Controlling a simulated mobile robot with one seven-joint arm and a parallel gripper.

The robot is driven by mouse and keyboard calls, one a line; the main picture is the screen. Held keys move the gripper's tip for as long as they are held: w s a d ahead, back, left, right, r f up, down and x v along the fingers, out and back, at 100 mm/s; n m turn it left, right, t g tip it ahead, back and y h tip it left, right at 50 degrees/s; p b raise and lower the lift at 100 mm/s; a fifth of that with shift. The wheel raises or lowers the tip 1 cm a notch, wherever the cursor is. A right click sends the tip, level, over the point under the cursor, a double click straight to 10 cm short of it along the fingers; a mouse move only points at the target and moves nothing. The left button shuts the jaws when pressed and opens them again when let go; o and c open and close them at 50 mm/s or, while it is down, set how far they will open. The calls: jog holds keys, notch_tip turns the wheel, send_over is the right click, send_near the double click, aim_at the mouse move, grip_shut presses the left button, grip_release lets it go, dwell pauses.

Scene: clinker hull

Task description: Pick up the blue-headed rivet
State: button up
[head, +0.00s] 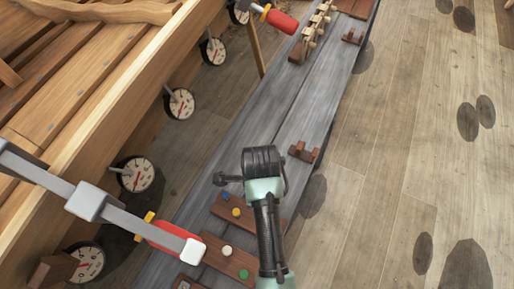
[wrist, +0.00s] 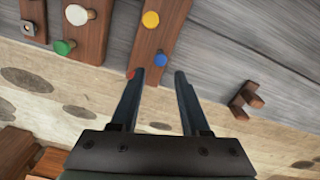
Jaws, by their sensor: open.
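The blue-headed rivet (wrist: 160,60) stands in a brown wooden strip (wrist: 164,36) in the wrist view, just beyond the gap between my fingertips. It also shows in the head view (head: 225,196), left of my arm. My gripper (wrist: 160,73) is open and empty, one finger to each side of the rivet's line. A yellow-headed rivet (wrist: 150,19) is on the same strip, farther up. A red head (wrist: 130,74) shows partly behind the left fingertip.
A second strip holds a white-headed rivet (wrist: 77,14) and a green-headed rivet (wrist: 64,47). A small wooden bracket (wrist: 246,98) stands to the right on the grey bench (head: 285,110). A red-handled clamp (head: 165,236) extends near the strips from the hull. Bare bench lies between strip and bracket.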

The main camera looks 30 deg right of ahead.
notch_tip(320, 180, down, 9)
jog(key=b, duration=0.3)
jog(key=shift+r, duration=0.1)
grip_shut()
